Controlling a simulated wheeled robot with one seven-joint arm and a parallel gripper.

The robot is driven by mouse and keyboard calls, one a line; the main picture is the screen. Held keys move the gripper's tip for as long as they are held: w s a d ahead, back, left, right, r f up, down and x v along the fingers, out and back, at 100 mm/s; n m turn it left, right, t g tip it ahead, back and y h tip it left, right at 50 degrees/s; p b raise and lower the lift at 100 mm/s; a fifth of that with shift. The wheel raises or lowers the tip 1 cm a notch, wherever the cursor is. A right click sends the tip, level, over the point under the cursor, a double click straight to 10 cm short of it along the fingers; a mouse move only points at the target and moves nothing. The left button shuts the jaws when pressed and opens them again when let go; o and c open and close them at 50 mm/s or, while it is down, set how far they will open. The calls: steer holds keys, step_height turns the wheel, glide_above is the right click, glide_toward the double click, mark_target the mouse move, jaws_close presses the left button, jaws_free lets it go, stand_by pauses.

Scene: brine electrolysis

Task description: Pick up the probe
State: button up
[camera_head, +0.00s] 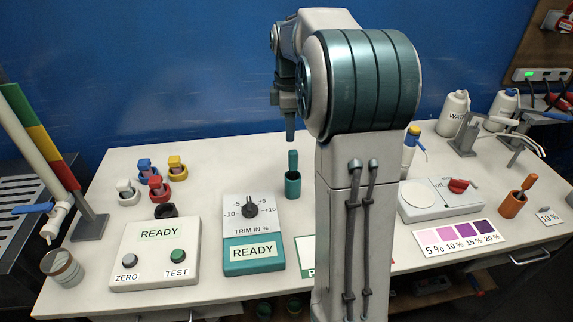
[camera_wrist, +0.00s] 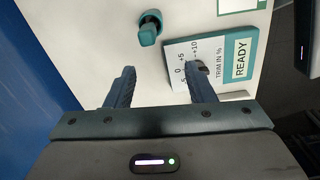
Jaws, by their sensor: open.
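A teal probe-like handle (camera_head: 293,160) stands upright in a teal cup holder (camera_head: 292,187) near the middle of the table. The wrist view shows it from above as a teal handle (camera_wrist: 148,34), beyond the fingertips. An orange handle (camera_head: 528,182) leans in an orange cup (camera_head: 513,204) at the right. I cannot tell which one is the probe. My gripper (camera_head: 290,138) hangs above and behind the teal handle, apart from it. In the wrist view my gripper (camera_wrist: 162,88) has its two fingers spread, with nothing between them.
A trim unit (camera_head: 252,228) stands in front of the teal cup, with a READY/ZERO/TEST box (camera_head: 155,252) to its left. Several coloured plugs (camera_head: 155,180) sit at the back left. A stirrer-like unit (camera_head: 440,200) and bottles (camera_head: 453,113) stand right. A blue wall (camera_head: 180,70) is behind.

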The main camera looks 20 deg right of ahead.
mark_target(293, 160)
steer(key=shift+w+d+f+n, duration=0.25)
steer(key=shift+w+d+n, duration=0.1)
steer(key=shift+w+d, duration=0.15)
steer(key=shift+w+d+f+n, duration=0.2)
steer(key=shift+w+d+n, duration=0.2)
steer(key=shift+d, duration=0.1)
step_height(293, 160, down, 13)
steer(key=shift+f+p, duration=0.1)
steer(key=shift+p, duration=1.05)
steer(key=c, duration=1.1)
